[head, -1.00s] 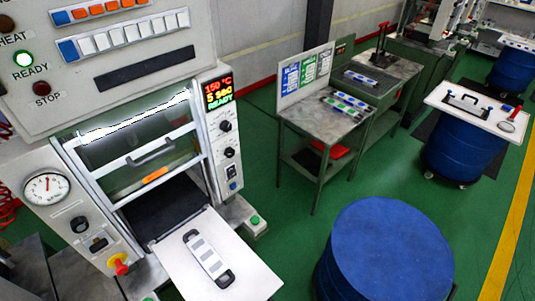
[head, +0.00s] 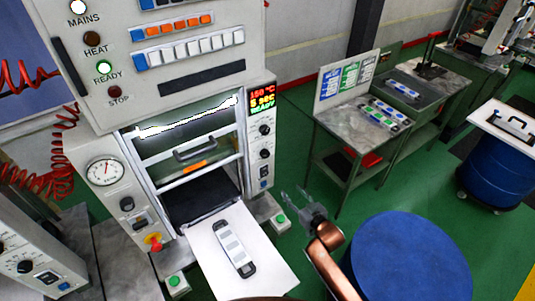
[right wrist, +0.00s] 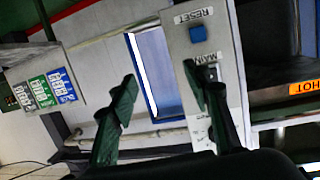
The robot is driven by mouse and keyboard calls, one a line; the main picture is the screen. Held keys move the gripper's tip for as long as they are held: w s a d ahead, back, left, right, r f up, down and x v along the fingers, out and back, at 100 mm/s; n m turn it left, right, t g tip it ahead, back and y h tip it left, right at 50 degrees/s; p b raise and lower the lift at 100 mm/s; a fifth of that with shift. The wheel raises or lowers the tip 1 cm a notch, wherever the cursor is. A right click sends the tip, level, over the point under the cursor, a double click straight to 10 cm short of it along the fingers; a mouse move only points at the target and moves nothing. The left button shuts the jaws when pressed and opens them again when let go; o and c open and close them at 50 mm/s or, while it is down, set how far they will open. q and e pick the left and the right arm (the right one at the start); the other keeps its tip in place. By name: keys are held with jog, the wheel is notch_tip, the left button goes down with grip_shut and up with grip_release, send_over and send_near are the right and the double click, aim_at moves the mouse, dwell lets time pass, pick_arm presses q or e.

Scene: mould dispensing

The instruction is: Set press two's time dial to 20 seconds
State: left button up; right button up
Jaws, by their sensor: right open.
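The press (head: 150,60) stands at the left of the head view; no number on it is legible. Its narrow side panel has a lit display (head: 262,100) that seems to read 150 °C, about 5 sec and READY. Below are two black dials, an upper dial (head: 264,130) and a lower dial (head: 265,153); I cannot read their labels. My right gripper (head: 298,193) is open and empty, right of and below the dials and apart from the panel. In the right wrist view, its spread fingers (right wrist: 162,88) face a panel with a blue button marked RESET (right wrist: 197,34). My left gripper is not in view.
A white plate with a mould (head: 234,249) extends from the press. A blue drum (head: 408,262) stands right of my right arm. A grey table (head: 352,134) with a sign board is behind. Another panel with dials (head: 28,262) is at the lower left. An orange HOT label (right wrist: 304,88) shows.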

aim_at(267, 156)
jog(key=a+r+n+t+y, duration=0.1)
jog(key=a+r+n+y, duration=0.35)
jog(key=r, duration=1.15)
jog(key=w+a+m, duration=0.1)
jog(key=w+a+h+p, duration=0.1)
jog(key=a, duration=0.1)
jog(key=w+a+m, duration=0.1)
jog(key=w+a, duration=0.1)
jog(key=shift+a+m+p, duration=0.15)
jog(key=shift+m+p, duration=0.15)
jog(key=shift+m, duration=0.05)
jog(key=shift+x, duration=0.85)
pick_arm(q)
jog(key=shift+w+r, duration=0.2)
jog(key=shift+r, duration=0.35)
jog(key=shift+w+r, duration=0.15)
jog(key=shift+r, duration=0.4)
pick_arm(e)
jog(key=shift+f, duration=0.1)
jog(key=c, duration=1.2)
